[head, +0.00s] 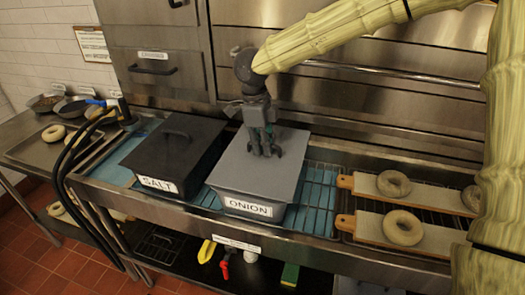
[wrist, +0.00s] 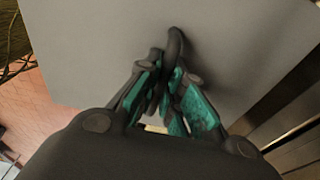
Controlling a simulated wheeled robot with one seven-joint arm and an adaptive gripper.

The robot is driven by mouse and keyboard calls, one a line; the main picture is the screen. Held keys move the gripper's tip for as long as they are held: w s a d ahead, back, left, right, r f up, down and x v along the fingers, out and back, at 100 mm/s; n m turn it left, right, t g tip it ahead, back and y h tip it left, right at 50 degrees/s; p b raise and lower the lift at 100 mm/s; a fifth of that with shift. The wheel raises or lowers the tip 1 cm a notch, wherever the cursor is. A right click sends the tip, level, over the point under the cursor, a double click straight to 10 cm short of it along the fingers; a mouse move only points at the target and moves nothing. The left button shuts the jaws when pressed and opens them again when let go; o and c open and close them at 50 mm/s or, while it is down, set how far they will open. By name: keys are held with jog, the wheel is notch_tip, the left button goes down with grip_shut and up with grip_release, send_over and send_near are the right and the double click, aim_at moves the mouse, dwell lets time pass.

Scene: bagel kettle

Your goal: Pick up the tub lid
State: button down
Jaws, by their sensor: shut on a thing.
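The grey tub lid (head: 239,174) lies on the tub labelled ONION (head: 249,207) in the head view. My gripper (head: 265,152) is above the middle of this lid, pointing down, with its fingers at the lid's handle. In the wrist view my gripper (wrist: 168,95) is shut on the dark curved handle (wrist: 174,45) of the grey lid (wrist: 110,40). Most of the handle is hidden by my fingers in the head view. I cannot tell whether the lid is fully seated on the tub.
A dark lidded tub labelled SALT (head: 160,184) stands close on the left. Boards with bagels (head: 403,227) lie on the rack to the right. Black hoses (head: 64,160) hang at the left. A steel wall unit (head: 400,80) stands behind.

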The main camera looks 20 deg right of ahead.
notch_tip(320, 180, up, 2)
jog(key=shift+r+b, duration=0.25)
jog(key=shift+b, duration=0.1)
jog(key=r+b, duration=0.1)
jog(key=b, duration=0.2)
send_over(217, 182)
jog(key=shift+r, duration=0.2)
